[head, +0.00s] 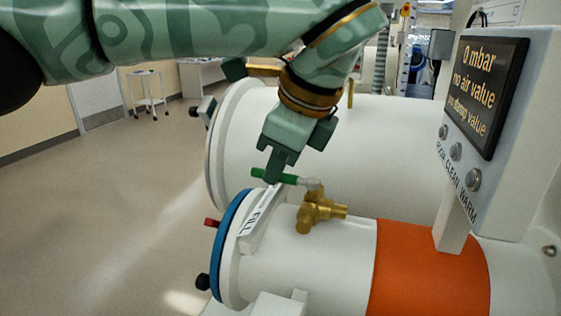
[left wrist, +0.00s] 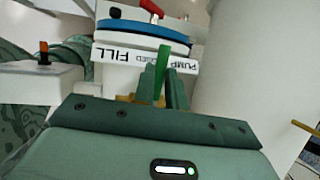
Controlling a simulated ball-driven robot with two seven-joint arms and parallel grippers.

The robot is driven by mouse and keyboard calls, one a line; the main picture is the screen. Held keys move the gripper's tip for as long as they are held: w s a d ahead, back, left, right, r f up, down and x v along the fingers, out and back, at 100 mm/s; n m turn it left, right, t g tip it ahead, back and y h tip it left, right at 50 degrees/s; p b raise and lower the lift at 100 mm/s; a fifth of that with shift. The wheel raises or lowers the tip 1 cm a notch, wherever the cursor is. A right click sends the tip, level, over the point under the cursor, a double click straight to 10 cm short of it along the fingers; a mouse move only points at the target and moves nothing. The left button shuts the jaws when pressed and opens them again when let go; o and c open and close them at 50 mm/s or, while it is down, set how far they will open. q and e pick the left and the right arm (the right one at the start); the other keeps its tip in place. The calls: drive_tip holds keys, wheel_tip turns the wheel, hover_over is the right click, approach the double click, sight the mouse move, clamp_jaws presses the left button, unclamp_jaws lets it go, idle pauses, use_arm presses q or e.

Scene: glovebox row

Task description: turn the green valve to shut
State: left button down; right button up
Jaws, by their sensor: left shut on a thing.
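The green valve handle (head: 274,176) sits on a brass valve body (head: 318,211) on top of the small white cylinder. In the head view the handle lies sideways, pointing left from the valve. My left gripper (head: 275,172) reaches down from above and is shut on the green handle. In the left wrist view the green handle (left wrist: 162,62) stands between the two fingers (left wrist: 163,85). A white label strip with FILL (head: 258,215) lies beside the handle; in the left wrist view PUMP also reads on it. My right gripper is not in view.
A display panel (head: 485,95) reading 0 mbar stands at the right on a post. An orange band (head: 425,270) wraps the small cylinder. A larger white cylinder (head: 385,140) lies behind. The floor (head: 110,210) at the left is clear.

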use_arm(q)
drive_tip(key=shift+s+r+n, duration=0.1)
drive_tip(key=shift+n, duration=0.3)
drive_tip(key=c, duration=1.4)
unclamp_jaws()
drive_tip(key=shift+c, duration=0.2)
drive_tip(key=p+v, duration=0.4)
drive_tip(key=v, duration=1.2)
drive_tip(key=shift+d, duration=0.15)
drive_tip(key=shift+r, duration=0.15)
